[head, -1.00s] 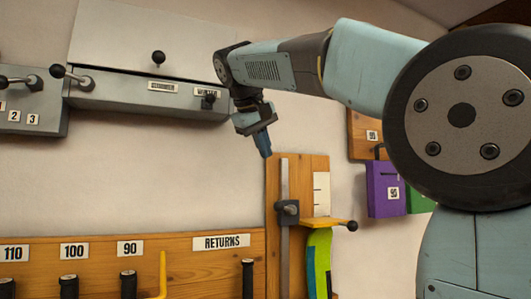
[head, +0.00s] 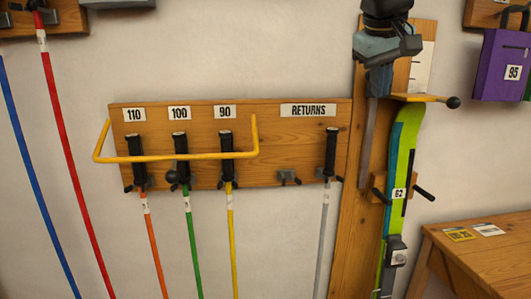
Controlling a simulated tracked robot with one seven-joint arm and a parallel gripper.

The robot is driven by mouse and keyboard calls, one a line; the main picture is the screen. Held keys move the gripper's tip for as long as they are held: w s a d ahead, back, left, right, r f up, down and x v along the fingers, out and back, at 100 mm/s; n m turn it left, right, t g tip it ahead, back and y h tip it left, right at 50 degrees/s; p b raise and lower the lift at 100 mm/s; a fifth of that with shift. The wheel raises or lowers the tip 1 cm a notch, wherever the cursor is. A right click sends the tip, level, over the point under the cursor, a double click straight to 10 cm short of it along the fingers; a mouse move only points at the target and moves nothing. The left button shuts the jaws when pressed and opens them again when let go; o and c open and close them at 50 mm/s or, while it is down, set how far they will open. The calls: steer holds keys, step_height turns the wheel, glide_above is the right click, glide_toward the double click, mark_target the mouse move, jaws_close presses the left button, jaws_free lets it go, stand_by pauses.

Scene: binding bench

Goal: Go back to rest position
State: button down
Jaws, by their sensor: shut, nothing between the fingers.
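My gripper (head: 377,88) hangs at the top right of the head view, pointing down. Its blue fingers are together with nothing between them. It shows in front of the upper part of an upright wooden board (head: 350,225), left of a yellow-topped stop arm with a black knob (head: 453,102). I cannot tell how far it is from the board. The rest of my arm is mostly out of the picture above.
A green and blue ski (head: 404,150) labelled 62 stands against the board. Left is a wooden rack (head: 265,160) with several poles behind a yellow bar (head: 180,157). A purple box (head: 500,65) hangs at upper right. A wooden table (head: 480,245) stands at lower right.

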steer(key=s+f+y, duration=0.1)
steer(key=s+f, duration=0.3)
steer(key=f, duration=0.3)
steer(key=s+f+m+y, duration=0.1)
steer(key=s+f, duration=0.3)
steer(key=f, duration=0.3)
steer(key=s+d+f+m+y, duration=0.1)
steer(key=s+f, duration=0.2)
steer(key=f, duration=0.4)
steer(key=shift+s+f, duration=0.15)
steer(key=shift+s, duration=0.25)
steer(key=shift+d, duration=0.1)
